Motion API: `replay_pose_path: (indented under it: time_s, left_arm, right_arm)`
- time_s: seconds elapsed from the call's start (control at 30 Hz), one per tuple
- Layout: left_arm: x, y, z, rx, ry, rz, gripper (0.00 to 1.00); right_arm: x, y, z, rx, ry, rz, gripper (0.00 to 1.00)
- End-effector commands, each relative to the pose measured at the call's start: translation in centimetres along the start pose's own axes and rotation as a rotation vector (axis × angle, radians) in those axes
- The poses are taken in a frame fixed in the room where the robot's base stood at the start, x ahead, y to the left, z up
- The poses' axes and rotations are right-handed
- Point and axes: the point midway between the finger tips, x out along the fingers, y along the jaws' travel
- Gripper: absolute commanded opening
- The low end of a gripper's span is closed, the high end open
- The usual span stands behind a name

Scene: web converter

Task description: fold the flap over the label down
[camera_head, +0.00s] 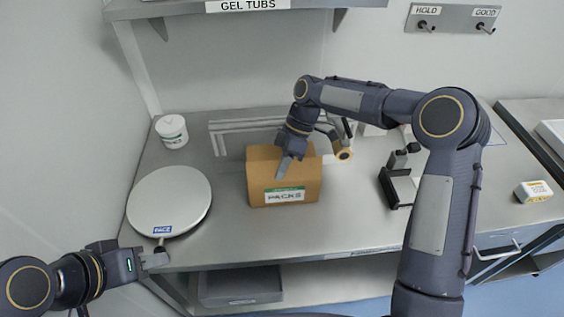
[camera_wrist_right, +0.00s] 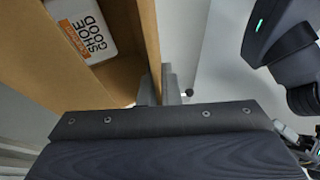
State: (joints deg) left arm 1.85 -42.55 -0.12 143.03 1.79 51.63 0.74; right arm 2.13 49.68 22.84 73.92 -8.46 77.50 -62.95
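The brown cardboard box (camera_head: 258,185) stands on the steel bench, with a green and white PACKS label (camera_head: 285,196) on its front. The flap (camera_head: 307,168) over the label stands up, partly hidden by my right gripper (camera_head: 287,168). In the right wrist view the fingers (camera_wrist_right: 160,88) lie close together on either side of a thin cardboard panel (camera_wrist_right: 149,35), seemingly the flap. A white pack (camera_wrist_right: 84,30) with printed text lies inside the box.
A grey tray (camera_head: 240,285) sits below the bench.

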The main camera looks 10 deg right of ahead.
Motion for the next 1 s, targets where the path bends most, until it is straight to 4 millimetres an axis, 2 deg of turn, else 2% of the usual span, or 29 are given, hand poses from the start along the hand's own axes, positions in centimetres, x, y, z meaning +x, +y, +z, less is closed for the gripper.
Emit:
replay_pose_path:
  time_s: [0.63,0.7,0.8,1.0]
  left_arm:
    - [-0.51,0.24,-0.25,0.000,0.000,0.000,0.36]
    - [-0.52,0.24,-0.26,0.000,0.000,0.000,0.36]
    - [-0.52,0.24,-0.26,0.000,0.000,0.000,0.36]
    - [-0.52,0.24,-0.26,0.000,0.000,0.000,0.36]
  right_arm:
    - [0.01,0.27,-0.01,0.022,0.000,-0.052,0.00]
    - [0.01,0.27,-0.01,0.022,0.000,-0.052,0.12]
    - [0.01,0.26,-0.01,0.022,0.000,-0.052,0.25]
    - [0.01,0.26,0.00,0.022,0.000,-0.052,0.25]
